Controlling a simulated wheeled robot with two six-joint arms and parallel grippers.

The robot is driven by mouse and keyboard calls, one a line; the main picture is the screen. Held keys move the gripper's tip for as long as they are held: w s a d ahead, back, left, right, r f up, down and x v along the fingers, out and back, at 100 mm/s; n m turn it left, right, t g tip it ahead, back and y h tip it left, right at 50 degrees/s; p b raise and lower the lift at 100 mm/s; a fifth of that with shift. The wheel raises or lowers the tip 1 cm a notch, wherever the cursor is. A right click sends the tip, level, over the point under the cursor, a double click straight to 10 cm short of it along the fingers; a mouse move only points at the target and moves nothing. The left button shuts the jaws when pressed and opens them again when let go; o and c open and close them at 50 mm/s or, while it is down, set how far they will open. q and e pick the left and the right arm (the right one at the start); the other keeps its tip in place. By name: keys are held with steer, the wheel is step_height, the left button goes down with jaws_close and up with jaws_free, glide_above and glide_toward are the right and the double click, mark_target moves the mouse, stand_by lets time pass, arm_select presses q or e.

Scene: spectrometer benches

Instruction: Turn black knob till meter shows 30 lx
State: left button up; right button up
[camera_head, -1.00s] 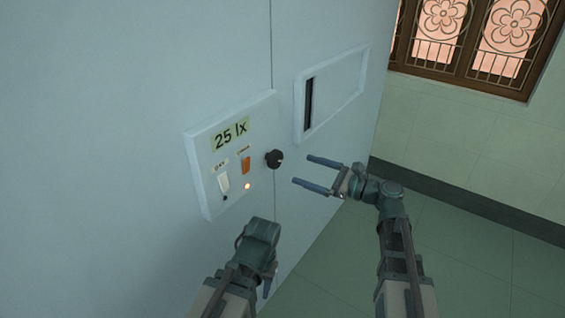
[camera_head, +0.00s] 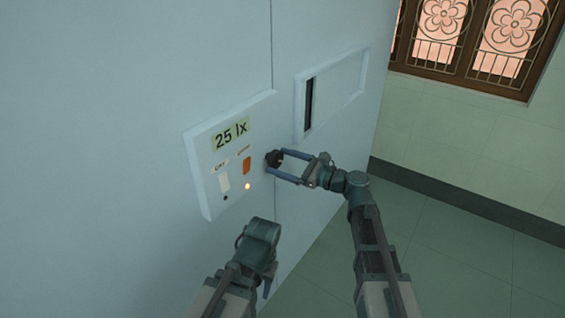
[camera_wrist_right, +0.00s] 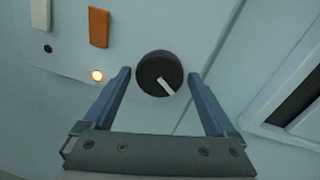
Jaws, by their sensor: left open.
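The black knob (camera_head: 272,158) sits on the pale wall panel, right of the meter (camera_head: 231,133), which reads 25 lx. My right gripper (camera_head: 274,165) is open, with its blue fingers reaching up to the knob. In the right wrist view the knob (camera_wrist_right: 160,73) lies between and a little beyond the fingertips (camera_wrist_right: 159,75), with a visible gap on each side. Its white pointer aims to the lower right. My left gripper (camera_head: 268,285) is low in the head view, away from the panel, its fingers mostly hidden by its wrist.
The control plate carries a white switch (camera_head: 224,182), an orange switch (camera_head: 247,166) and a lit orange lamp (camera_head: 247,186). A recessed frame with a dark slot (camera_head: 309,104) is to the upper right. Open floor (camera_head: 450,250) lies at right.

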steer(key=c, duration=1.1)
steer(key=shift+n, duration=0.9)
steer(key=o, duration=1.3)
steer(key=shift+d, duration=0.1)
steer(key=v, duration=1.3)
steer(key=shift+s+d+r+p, duration=0.15)
steer(key=shift+s+d+p, duration=0.1)
steer(key=shift+p, duration=0.05)
